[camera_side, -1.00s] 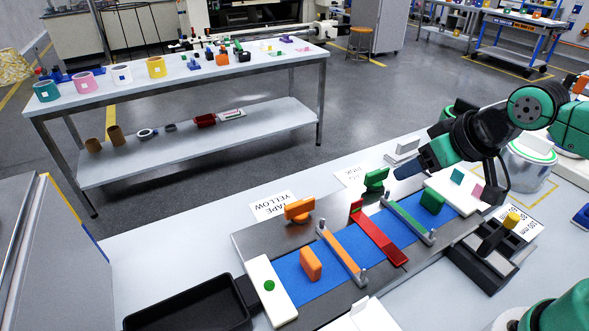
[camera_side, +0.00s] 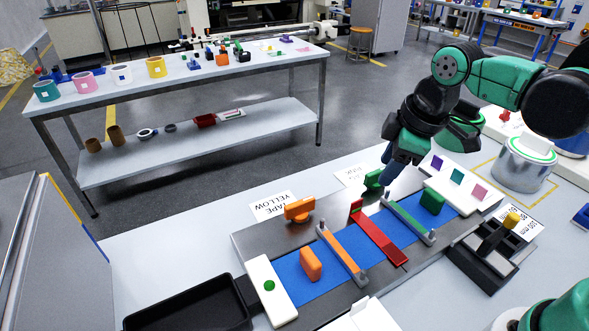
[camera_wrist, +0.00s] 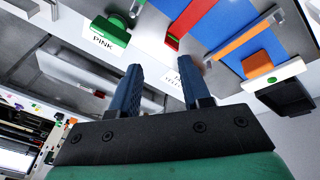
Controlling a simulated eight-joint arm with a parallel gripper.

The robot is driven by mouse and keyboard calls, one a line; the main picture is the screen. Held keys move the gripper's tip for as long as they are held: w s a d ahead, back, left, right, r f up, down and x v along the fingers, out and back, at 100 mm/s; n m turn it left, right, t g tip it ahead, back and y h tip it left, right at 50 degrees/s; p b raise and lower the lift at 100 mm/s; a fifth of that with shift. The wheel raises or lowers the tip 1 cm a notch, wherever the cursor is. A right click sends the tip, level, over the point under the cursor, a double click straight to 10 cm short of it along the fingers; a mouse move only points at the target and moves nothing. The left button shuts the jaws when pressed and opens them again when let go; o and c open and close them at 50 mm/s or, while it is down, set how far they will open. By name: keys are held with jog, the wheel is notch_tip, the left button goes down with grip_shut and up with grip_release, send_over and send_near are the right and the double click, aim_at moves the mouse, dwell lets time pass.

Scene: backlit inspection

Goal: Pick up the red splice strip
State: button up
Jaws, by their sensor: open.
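The red splice strip (camera_side: 378,238) lies across the blue mat (camera_side: 300,285) on a dark plate, between an orange strip (camera_side: 343,255) and a green strip (camera_side: 408,218). Its far end has a raised red tab. In the wrist view the red strip (camera_wrist: 192,22) shows at the top, beyond my fingers. My gripper (camera_side: 387,178) is beyond the far end of the strips, near the green knob, pointing down and apart from the red strip. In the wrist view my gripper (camera_wrist: 160,67) has its two blue fingers spread, with nothing between them.
A green knob (camera_side: 375,179) and an orange knob (camera_side: 299,209) stand along the plate's far edge. An orange block (camera_side: 310,263) and a green block (camera_side: 432,201) stand beside the strips. A black tray (camera_side: 190,306) lies at front left, a dark fixture (camera_side: 487,258) at right.

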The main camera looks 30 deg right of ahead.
aim_at(355, 202)
jog(key=f+n+g, duration=0.1)
jog(key=n, duration=0.1)
jog(key=w+a+f+n, duration=0.1)
jog(key=n, duration=0.1)
jog(key=w+a+f+n+g, duration=0.1)
jog(key=n, duration=0.2)
jog(key=shift+w+a+g, duration=0.1)
jog(key=shift+w+g, duration=0.15)
jog(key=shift+g, duration=0.05)
jog(key=shift+w+a+f+n+g, duration=0.2)
jog(key=shift+f+n+g, duration=0.25)
jog(key=shift+n, duration=0.35)
jog(key=shift+f, duration=2.8)
grip_shut()
